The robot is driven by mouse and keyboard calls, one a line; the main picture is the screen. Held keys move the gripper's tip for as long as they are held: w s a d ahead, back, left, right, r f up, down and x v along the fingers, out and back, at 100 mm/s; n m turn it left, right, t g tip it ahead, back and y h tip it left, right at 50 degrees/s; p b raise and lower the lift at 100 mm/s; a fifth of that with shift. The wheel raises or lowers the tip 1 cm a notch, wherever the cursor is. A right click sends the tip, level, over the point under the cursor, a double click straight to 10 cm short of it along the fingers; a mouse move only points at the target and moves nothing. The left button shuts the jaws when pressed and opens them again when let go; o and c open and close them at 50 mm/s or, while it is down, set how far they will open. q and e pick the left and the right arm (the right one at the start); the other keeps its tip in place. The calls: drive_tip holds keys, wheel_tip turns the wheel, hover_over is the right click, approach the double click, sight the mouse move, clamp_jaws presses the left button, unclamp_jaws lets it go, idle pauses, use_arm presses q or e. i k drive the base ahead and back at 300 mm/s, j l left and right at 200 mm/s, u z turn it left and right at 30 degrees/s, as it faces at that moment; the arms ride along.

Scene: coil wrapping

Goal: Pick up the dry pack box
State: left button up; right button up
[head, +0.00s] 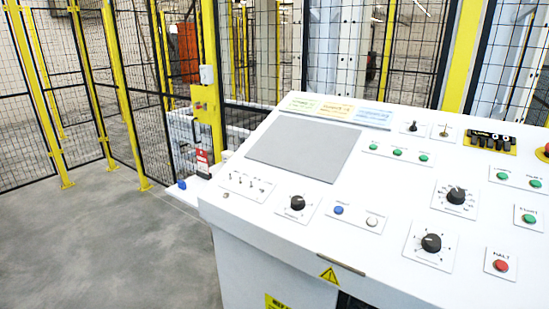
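I cannot pick out a dry pack box in the head view. Neither of my grippers shows in the picture, so I cannot see what they hold or how they stand.
A white control console (270,206) with knobs, buttons and a grey screen (303,148) fills the right and centre. Behind it runs a black mesh fence (135,75) with yellow posts. A yellow lock box (206,108) hangs there. Grey floor (110,240) at left is clear.

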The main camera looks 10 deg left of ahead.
sight(225, 156)
drive_tip(key=i+j+z, duration=0.15)
drive_tip(key=j+z, duration=0.25)
drive_tip(key=i+j+z, duration=0.15)
drive_tip(key=j+z, duration=0.6)
drive_tip(key=j, duration=0.5)
drive_tip(key=j+z, duration=0.2)
drive_tip(key=j, duration=3.2)
drive_tip(key=i+z, duration=0.05)
